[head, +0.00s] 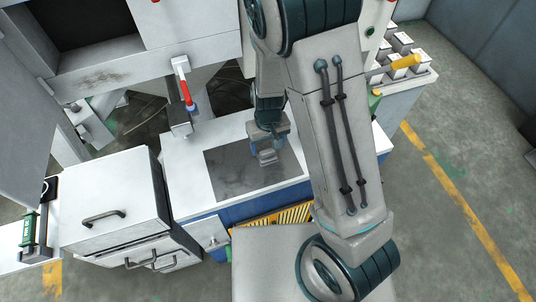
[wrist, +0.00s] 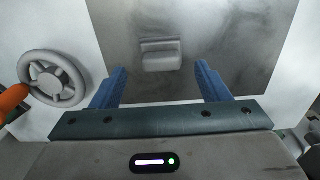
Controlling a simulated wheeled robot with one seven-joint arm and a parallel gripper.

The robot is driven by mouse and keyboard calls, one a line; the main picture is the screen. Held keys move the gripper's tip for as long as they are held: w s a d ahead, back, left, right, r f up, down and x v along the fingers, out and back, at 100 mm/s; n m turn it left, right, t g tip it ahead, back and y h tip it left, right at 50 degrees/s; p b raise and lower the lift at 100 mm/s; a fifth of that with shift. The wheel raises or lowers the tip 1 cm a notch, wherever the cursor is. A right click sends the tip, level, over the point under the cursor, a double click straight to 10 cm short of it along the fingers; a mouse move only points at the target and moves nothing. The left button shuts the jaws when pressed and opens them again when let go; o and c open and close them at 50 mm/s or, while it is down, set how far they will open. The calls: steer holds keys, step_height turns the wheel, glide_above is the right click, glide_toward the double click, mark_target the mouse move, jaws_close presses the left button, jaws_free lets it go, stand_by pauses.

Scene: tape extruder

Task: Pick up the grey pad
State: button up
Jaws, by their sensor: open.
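A small grey block with a raised ridge (wrist: 161,55) lies on a flat, dark grey square sheet (wrist: 230,30) on the white worktop. In the head view, the block (head: 267,157) and the sheet (head: 232,180) lie below the end of my arm. I cannot tell which of the two is called the pad. My gripper (wrist: 160,80) is open, with its two blue fingers spread wider than the block. The block shows between and just beyond the fingertips, apart from them. Nothing is held. My gripper (head: 266,147) is partly hidden by my arm in the head view.
A grey handwheel (wrist: 52,80) stands left of my gripper in the wrist view. A red-handled lever (head: 186,92) rises at the worktop's back left. A white drawer cabinet (head: 110,200) stands left. Several grey bins (head: 402,42) sit at the back right. The sheet's left part is bare.

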mark_target(267, 150)
steer(key=shift+w+a+f+p, duration=0.1)
steer(key=shift+f+p, duration=0.25)
steer(key=shift+f, duration=2.05)
steer(key=c, duration=1.1)
